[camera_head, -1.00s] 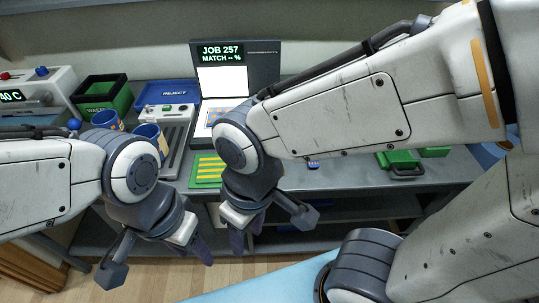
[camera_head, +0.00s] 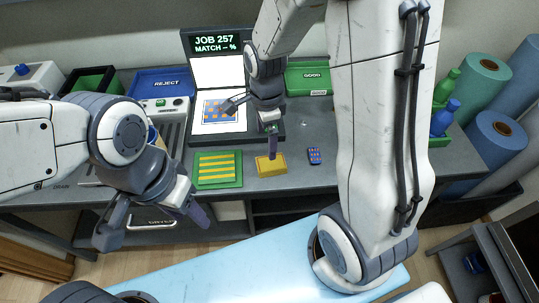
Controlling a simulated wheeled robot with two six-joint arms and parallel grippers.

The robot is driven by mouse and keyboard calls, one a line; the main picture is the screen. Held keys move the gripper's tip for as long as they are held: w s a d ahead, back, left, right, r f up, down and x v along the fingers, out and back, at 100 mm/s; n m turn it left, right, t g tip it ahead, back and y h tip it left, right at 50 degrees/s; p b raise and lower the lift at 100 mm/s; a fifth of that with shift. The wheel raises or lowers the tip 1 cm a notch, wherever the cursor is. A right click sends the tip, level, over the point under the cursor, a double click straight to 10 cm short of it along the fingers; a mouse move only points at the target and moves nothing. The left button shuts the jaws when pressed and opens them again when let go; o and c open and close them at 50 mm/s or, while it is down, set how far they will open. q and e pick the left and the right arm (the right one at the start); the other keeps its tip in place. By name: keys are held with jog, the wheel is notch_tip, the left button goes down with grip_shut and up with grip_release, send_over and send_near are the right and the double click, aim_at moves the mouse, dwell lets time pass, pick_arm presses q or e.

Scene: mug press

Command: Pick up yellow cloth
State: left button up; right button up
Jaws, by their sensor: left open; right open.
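The yellow cloth (camera_head: 277,168) is a small flat yellow piece on the table, right of the green-and-yellow striped mat. My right gripper (camera_head: 272,148) points down just above the cloth. Its fingers overlap the cloth's far edge in this view; I cannot tell whether they touch it. The gap between them is hard to see. My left gripper (camera_head: 186,212) hangs at the table's front edge, left of the striped mat, open and empty.
A striped green mat (camera_head: 217,169) lies left of the cloth, and a small blue-orange item (camera_head: 314,156) lies right. An open laptop-like display (camera_head: 216,42) stands behind. A blue REJECT tray (camera_head: 160,84) and green GOOD tray (camera_head: 307,78) flank it. Bottles and rolls stand at right.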

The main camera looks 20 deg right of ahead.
jog(key=m, duration=0.1)
send_over(271, 163)
notch_tip(271, 163, down, 5)
jog(key=shift+w+a+f, duration=0.1)
jog(key=shift+w+a, duration=0.05)
jog(key=f, duration=0.3)
jog(key=f+p, duration=0.1)
jog(key=shift+d+f, duration=0.2)
jog(key=shift+d, duration=0.05)
jog(key=shift+f, duration=0.6)
jog(key=c, duration=1.3)
jog(key=shift+r, duration=0.1)
